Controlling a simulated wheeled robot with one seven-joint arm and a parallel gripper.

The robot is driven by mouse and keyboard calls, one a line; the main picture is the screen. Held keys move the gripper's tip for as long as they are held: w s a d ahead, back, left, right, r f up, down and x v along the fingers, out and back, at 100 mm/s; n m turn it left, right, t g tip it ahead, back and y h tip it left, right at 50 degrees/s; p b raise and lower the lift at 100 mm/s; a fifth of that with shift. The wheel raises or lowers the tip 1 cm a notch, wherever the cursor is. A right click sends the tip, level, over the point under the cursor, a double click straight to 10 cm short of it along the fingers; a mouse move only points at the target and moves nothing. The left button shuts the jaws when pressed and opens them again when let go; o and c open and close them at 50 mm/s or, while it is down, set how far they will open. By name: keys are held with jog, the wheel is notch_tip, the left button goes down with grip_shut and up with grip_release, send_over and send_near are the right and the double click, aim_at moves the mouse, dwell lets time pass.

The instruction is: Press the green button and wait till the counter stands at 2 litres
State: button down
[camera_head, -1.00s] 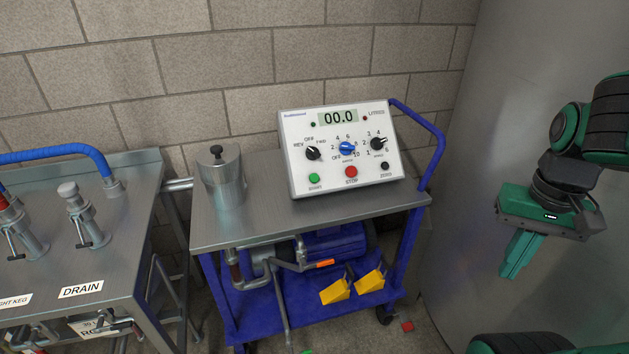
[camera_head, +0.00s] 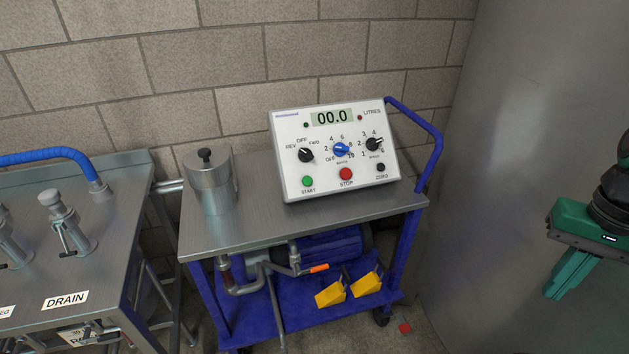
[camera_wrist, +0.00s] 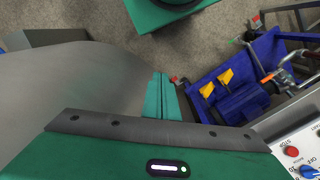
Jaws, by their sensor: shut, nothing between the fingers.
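The white control box (camera_head: 335,150) stands on the steel top of a blue cart. Its green START button (camera_head: 307,181) is at the lower left of the panel, left of the red STOP button (camera_head: 346,174). The litre counter (camera_head: 332,117) reads 00.0. The blue dial (camera_head: 341,149) sits in the middle, between two black knobs. My gripper (camera_head: 556,293) is shut and empty, pointing down at the far right, well apart from the box. In the wrist view my gripper's fingers (camera_wrist: 160,96) are together, and only part of the box (camera_wrist: 303,152) shows at the lower right.
A steel pot (camera_head: 211,180) with a black knob stands left of the box. A blue-framed cart (camera_head: 240,225) carries a pump and two yellow wedges below. A steel bench (camera_head: 105,265) with a DRAIN label is at left. A grey metal wall (camera_head: 490,170) rises at right.

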aim_at(307, 181)
jog(key=w+a+f+n+t+y, duration=0.2)
jog(key=w+a, duration=0.5)
jog(key=w, duration=0.3)
jog(key=w+a+f+n+t+y, duration=0.1)
jog(key=w+a+f+n+t, duration=0.1)
jog(key=w+a, duration=0.6)
jog(key=w+a+r+m+t+y, duration=0.1)
jog(key=w+a+y, duration=0.3)
jog(key=a, duration=0.7)
jog(key=w+a+r+m+t+y, duration=0.1)
jog(key=w+a+r+t+y, duration=0.1)
jog(key=w+a+y, duration=0.3)
jog(key=w+a+r, duration=0.1)
jog(key=w+a, duration=0.3)
jog(key=a, duration=0.2)
jog(key=shift+m+y, duration=0.3)
jog(key=shift+m, duration=0.1)
jog(key=shift+f, duration=0.15)
jog(key=w+a+f, duration=0.1)
jog(key=w+f, duration=0.4)
jog(key=w, duration=0.1)
jog(key=shift+w+a+f, duration=0.15)
jog(key=shift+a+f, duration=0.25)
